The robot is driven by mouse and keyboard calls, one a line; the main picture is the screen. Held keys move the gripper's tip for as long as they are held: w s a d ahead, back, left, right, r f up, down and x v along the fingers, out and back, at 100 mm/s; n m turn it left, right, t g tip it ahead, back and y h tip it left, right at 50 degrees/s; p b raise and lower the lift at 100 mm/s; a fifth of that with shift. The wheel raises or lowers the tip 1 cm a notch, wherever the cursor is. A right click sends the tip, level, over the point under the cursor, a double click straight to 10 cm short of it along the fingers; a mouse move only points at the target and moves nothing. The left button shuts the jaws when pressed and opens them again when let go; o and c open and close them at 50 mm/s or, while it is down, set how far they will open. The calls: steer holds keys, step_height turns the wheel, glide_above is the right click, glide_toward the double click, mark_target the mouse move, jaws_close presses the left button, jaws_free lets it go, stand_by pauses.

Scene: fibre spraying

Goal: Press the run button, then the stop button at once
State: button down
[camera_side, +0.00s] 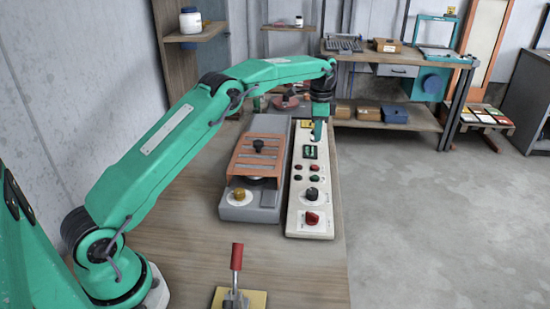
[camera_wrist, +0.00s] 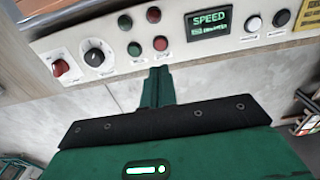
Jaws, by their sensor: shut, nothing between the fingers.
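The white control panel (camera_side: 304,215) lies along the bench's right edge, and its row of controls also crosses the top of the wrist view (camera_wrist: 185,52). There I see two green buttons, an upper one (camera_wrist: 125,22) and a lower one (camera_wrist: 134,48), and two red buttons, an upper one (camera_wrist: 153,15) and a lower one (camera_wrist: 160,43). Their labels are too small to read, so I cannot tell which is run or stop. My gripper (camera_side: 319,137) is shut and empty over the panel's far part. In the wrist view its fingertips (camera_wrist: 158,70) appear just below the lower buttons.
The panel also has a SPEED display (camera_wrist: 208,22), a black knob (camera_wrist: 95,55), a red knob (camera_wrist: 60,68), and a white button (camera_wrist: 254,23). A grey machine with an orange cover (camera_side: 258,152) stands left of the panel. A red-handled lever (camera_side: 237,257) stands at the front.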

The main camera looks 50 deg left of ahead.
mark_target(314, 167)
step_height(314, 167, down, 10)
stand_by(0.5)
steer(key=shift+s+f, duration=0.15)
steer(key=shift+f, duration=0.95)
steer(key=shift+r, duration=0.1)
step_height(314, 167, up, 15)
steer(key=shift+w, duration=0.3)
stand_by(0.6)
